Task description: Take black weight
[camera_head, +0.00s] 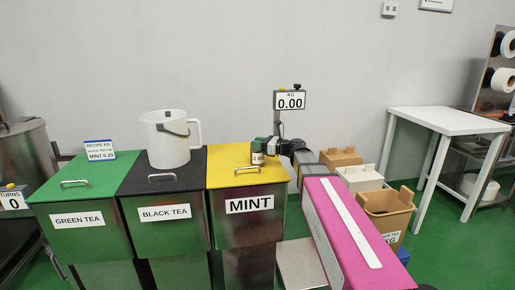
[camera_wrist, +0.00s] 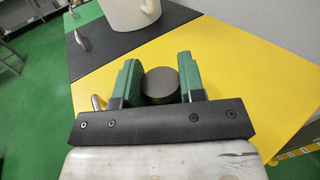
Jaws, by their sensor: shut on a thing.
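The black weight (camera_wrist: 160,86) is a dark, round-topped piece between the two green fingers of my gripper (camera_wrist: 161,72) in the wrist view. My gripper is shut on it. In the head view my gripper (camera_head: 262,148) is over the back right part of the yellow lid of the mint bin (camera_head: 228,179). The small pale-sided body of the weight (camera_head: 257,159) shows below the fingers there. I cannot tell whether its bottom touches the lid.
A white jug (camera_head: 167,140) stands on the black tea bin (camera_head: 135,185) to the left. The green tea bin (camera_head: 85,190) is further left. A scale display (camera_head: 290,101) reads 0.00 behind.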

